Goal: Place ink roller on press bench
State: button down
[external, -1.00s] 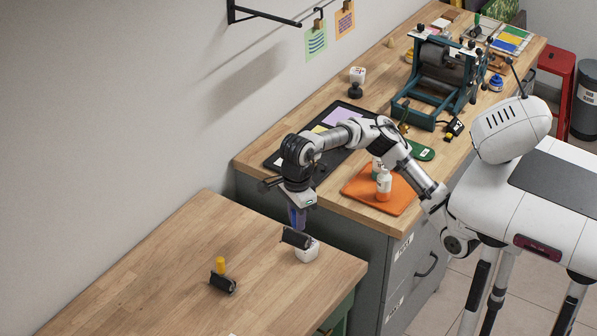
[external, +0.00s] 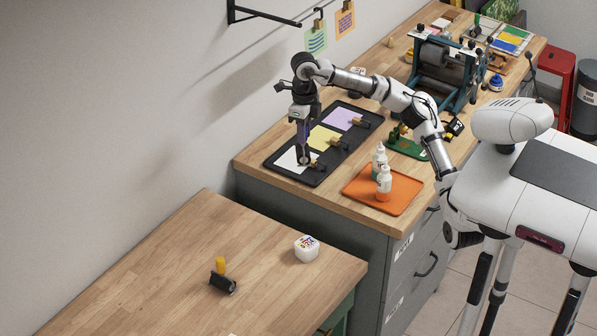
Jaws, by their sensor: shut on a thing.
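My gripper (external: 302,130) points down over the near-left part of the press bench (external: 255,158). It is shut on an ink roller with a dark head (external: 304,158) and a bluish-purple handle, mostly hidden by the fingers. The roller hangs over the white sheet in the black tray; I cannot tell whether it touches.
The black tray (external: 273,166) holds white, yellow and purple sheets. An orange tray (external: 365,200) with two white bottles lies to its right. The press (external: 440,75) stands further back. A white tub (external: 307,248) sits on the near table, whose left part is clear.

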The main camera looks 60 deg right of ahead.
jog(key=d+m, duration=0.8)
jog(key=d, duration=1.4)
jog(key=f, duration=1.4)
jog(key=w+f, duration=0.1)
jog(key=f, duration=0.5)
jog(key=shift+a+f+p, duration=0.1)
jog(key=shift+f+p, duration=0.25)
jog(key=shift+f, duration=0.05)
jog(key=shift+s, duration=0.1)
jog(key=shift+s+f+b, duration=0.1)
jog(key=shift+f+b, duration=0.4)
jog(key=shift+f, duration=0.1)
jog(key=c, duration=1.3)
grip_release()
jog(key=shift+f, duration=0.15)
jog(key=shift+o, duration=0.3)
